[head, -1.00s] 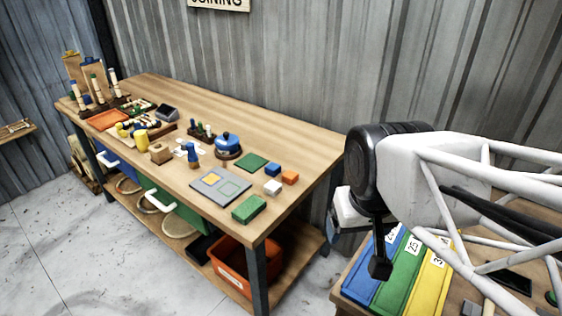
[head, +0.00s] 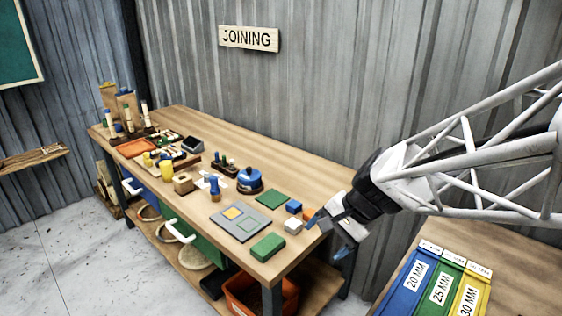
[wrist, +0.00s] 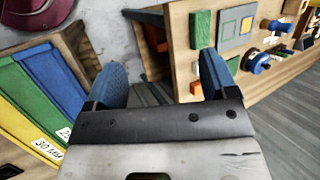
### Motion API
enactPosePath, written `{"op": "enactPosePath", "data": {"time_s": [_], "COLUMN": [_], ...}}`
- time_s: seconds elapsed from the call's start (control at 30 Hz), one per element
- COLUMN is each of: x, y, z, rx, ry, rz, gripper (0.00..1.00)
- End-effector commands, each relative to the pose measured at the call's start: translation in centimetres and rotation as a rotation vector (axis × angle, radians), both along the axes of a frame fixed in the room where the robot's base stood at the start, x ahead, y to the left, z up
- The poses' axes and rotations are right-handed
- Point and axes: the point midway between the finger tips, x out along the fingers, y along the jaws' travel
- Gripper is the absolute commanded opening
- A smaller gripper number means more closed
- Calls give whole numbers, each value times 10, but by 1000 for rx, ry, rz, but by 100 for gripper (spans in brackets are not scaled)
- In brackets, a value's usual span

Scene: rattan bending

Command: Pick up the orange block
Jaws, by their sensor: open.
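The orange block (head: 308,214) sits on the near right corner of the long wooden bench, partly hidden behind my gripper in the head view. In the wrist view the orange block (wrist: 197,90) shows just beside the right finger's base, not between the fingers. My gripper (head: 329,238) is open and empty at the bench's right end, its blue fingers pointing down and left. In the wrist view the open gripper (wrist: 160,65) has the bench edge and floor between its fingers.
A white block (head: 293,226), a blue block (head: 293,206), a green block (head: 267,247) and a green mat (head: 271,199) lie close by. An orange bin (head: 247,295) stands below. Blue, green and yellow trays (head: 437,285) lie on another table at the right.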

Motion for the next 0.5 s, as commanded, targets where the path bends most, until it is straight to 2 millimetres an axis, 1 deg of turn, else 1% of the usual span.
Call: {"op": "enactPosePath", "data": {"time_s": [0.03,0.23,0.5], "x": [14,65,136], "y": [1,5,-3], "z": [-6,-25,-59], "rx": [44,224,460], "ry": [26,118,243], "rz": [-50,-255,-544], "gripper": [79,79,79]}}
